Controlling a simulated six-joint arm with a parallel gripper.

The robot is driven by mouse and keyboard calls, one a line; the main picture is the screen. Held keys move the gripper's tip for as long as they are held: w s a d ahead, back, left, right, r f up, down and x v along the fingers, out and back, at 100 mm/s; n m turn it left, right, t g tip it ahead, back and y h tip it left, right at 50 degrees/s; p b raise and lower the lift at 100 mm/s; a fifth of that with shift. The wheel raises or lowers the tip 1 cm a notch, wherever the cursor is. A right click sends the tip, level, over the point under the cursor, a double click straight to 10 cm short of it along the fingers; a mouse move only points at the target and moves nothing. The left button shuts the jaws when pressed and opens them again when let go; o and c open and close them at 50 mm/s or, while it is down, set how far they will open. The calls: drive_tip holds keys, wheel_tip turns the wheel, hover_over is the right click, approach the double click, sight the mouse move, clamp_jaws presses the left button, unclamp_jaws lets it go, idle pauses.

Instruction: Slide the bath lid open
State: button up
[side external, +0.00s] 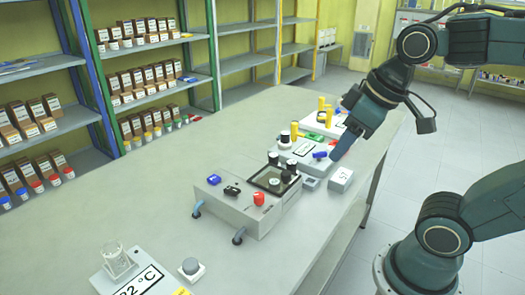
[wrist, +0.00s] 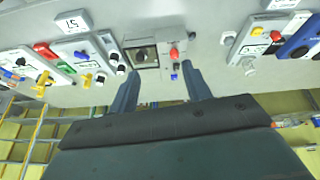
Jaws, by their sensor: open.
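The bath is a grey box (side external: 225,208) in the middle of the table, with blue, black and red controls on top and hoses at its left and front. A dark-framed square panel (side external: 256,184), apparently the lid, lies at its right part with dark round pieces on or beside it. In the wrist view the dark square (wrist: 143,56) shows between and beyond my fingers. My gripper (side external: 339,150) is open and empty. It is above the table, right of and behind the bath, apart from it. Whether the lid is shut is too small to tell.
Grey devices with yellow, blue and red parts (side external: 315,152) stand behind the bath, near my gripper. A small white block (side external: 341,179) is to its right. A beaker (side external: 116,259) on a temperature-marked plate and a grey knob (side external: 190,266) are at the front left. The left tabletop is clear.

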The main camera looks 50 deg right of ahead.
drive_tip(key=w+d+n+g, duration=0.2)
drive_tip(key=w+d+n, duration=0.15)
drive_tip(key=w, duration=0.55)
drive_tip(key=n+g, duration=0.3)
drive_tip(key=n, duration=0.1)
hover_over(286, 173)
wheel_tip(286, 173, down, 4)
drive_tip(key=shift+f, duration=0.1)
wheel_tip(286, 173, down, 14)
drive_tip(key=shift+r, duration=0.25)
clamp_jaws()
